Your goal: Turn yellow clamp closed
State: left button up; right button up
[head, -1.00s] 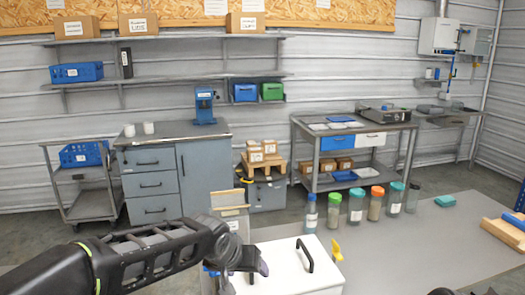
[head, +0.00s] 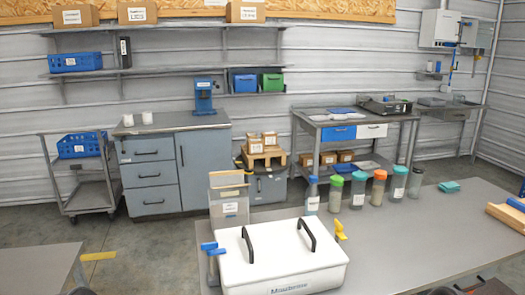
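The yellow clamp (head: 340,230) sits at the right rear side of a white hopper box (head: 285,272) with a lid and two black handles. Its yellow lever stands up and tilts slightly; I cannot tell from here whether it is latched. A blue clamp (head: 212,249) sits at the left side of the box. Neither gripper shows; only small dark pieces, perhaps of my arms, appear along the bottom edge. Nothing covers the yellow clamp.
The box stands on a grey table (head: 400,235). A clear labelled bin (head: 229,208) stands behind it at the left. Several lidded jars, including an orange-lidded one (head: 378,188), line the far edge. A wooden and blue piece (head: 508,216) lies at the right. The table's middle right is clear.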

aim_at(339, 228)
jog(key=i+l+z, duration=0.15)
jog(key=z, duration=0.2)
jog(key=i+l+z, duration=0.2)
jog(key=z, duration=0.15)
jog(key=l, duration=0.1)
